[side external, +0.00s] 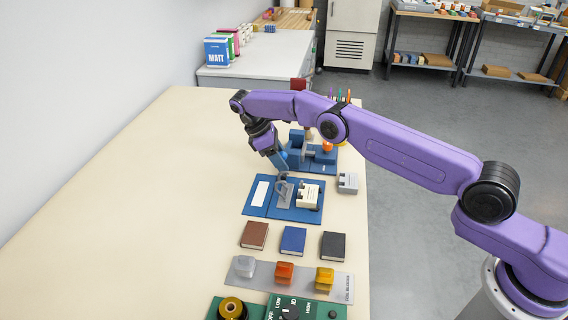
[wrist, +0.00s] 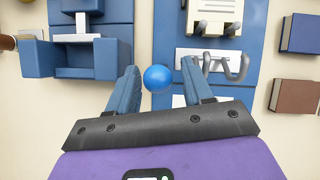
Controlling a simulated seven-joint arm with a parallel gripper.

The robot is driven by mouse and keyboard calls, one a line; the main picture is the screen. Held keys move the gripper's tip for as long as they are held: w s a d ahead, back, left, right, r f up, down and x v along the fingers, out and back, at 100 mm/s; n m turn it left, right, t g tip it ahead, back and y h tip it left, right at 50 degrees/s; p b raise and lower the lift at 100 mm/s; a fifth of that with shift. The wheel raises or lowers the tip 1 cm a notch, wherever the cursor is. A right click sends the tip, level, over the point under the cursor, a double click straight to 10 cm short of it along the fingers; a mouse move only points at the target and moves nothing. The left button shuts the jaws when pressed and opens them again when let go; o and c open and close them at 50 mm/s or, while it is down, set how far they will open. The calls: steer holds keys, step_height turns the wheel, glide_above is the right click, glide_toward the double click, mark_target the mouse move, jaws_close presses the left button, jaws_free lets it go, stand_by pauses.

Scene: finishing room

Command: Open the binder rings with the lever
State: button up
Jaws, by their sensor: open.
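The blue binder (side external: 257,209) lies open on the table, with a white label strip on its left panel and a cream block on its right. Its grey rings (wrist: 225,62) stand up as hooks near the spine; they also show in the side view (side external: 284,190). A glossy blue ball (wrist: 158,78), perhaps the lever's knob, shows by the binder's edge; its stem is hidden. My gripper (wrist: 160,70) points down with its blue fingers open. The ball appears between them, with gaps on both sides; its depth relative to the fingertips is unclear. The side view shows my gripper (side external: 281,168) at the binder's far edge.
A blue fixture (wrist: 92,58) stands close to the left finger in the wrist view. A small grey-white block (side external: 348,183) is right of the binder. Brown (side external: 255,235), blue (side external: 293,240) and black (side external: 333,245) books lie nearer the camera. The table's left side is clear.

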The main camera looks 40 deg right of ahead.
step_height(320, 180, up, 7)
stand_by(0.3)
steer(key=shift+d+f, duration=0.1)
steer(key=shift+d, duration=0.1)
steer(key=c, duration=0.8)
steer(key=d+m+y, duration=0.1)
steer(key=d+m+g+y, duration=0.1)
steer(key=d+y, duration=0.1)
steer(key=s+d+f+m+y, duration=0.1)
steer(key=shift+s+d+m+y, duration=0.1)
steer(key=shift+d+m+y, duration=0.3)
jaws_close()
steer(key=d+r+m+t+y, duration=0.5)
steer(key=d+m+y, duration=0.55)
steer(key=m, duration=0.25)
steer(key=x, duration=1.4)
steer(key=shift+a+r+y, duration=0.25)
steer(key=shift+r+y, duration=0.1)
steer(key=shift+r, duration=0.05)
